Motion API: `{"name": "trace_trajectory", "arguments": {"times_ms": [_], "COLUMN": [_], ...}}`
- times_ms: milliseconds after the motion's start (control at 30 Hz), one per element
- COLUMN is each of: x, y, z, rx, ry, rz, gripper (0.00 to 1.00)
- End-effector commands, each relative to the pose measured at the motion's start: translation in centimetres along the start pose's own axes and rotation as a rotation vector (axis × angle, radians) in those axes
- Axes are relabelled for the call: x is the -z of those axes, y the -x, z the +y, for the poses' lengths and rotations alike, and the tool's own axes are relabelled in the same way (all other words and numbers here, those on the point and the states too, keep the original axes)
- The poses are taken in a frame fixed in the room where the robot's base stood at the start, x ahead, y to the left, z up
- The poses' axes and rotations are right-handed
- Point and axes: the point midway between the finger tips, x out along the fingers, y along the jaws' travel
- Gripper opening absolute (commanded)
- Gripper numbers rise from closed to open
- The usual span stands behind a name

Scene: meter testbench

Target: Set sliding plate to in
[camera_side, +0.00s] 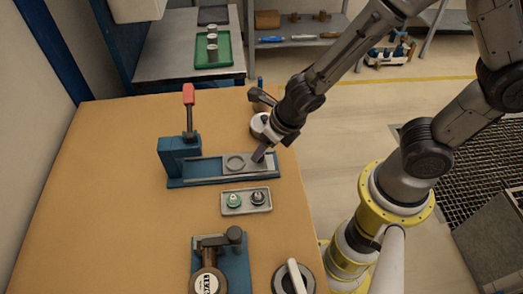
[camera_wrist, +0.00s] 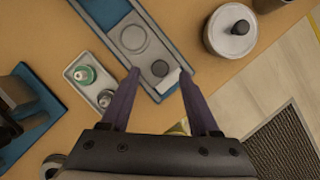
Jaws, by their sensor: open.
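The sliding plate (camera_side: 235,163) is a grey plate with a round recess. It lies in the blue fixture rail (camera_side: 205,181), towards the right end away from the lever block. My gripper (camera_side: 259,155) is low over the right end of the rail. Whether the fingers touch the plate cannot be told.
A red-handled lever (camera_side: 188,95) stands on the blue block at the rail's left end. A small tray with green and dark buttons (camera_side: 246,201) lies in front. A blue clamp device (camera_side: 212,270) sits at the front.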

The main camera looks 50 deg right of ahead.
Motion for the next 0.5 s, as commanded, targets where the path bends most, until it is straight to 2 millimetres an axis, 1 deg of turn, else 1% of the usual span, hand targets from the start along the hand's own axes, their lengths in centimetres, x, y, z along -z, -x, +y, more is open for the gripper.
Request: {"name": "trace_trajectory", "arguments": {"times_ms": [33, 200, 300, 500], "x": [0.1, 0.0, 0.0, 0.0], "y": [-0.5, -1.9, -2.5, -3.0], "z": [-0.1, 0.0, 0.0, 0.0], "rx": [0.001, 0.001, 0.000, 0.000], "ry": [-0.001, 0.000, -0.001, -0.001], "rz": [0.001, 0.001, 0.000, -0.001], "gripper": [0.62, 0.62, 0.62, 0.62]}}
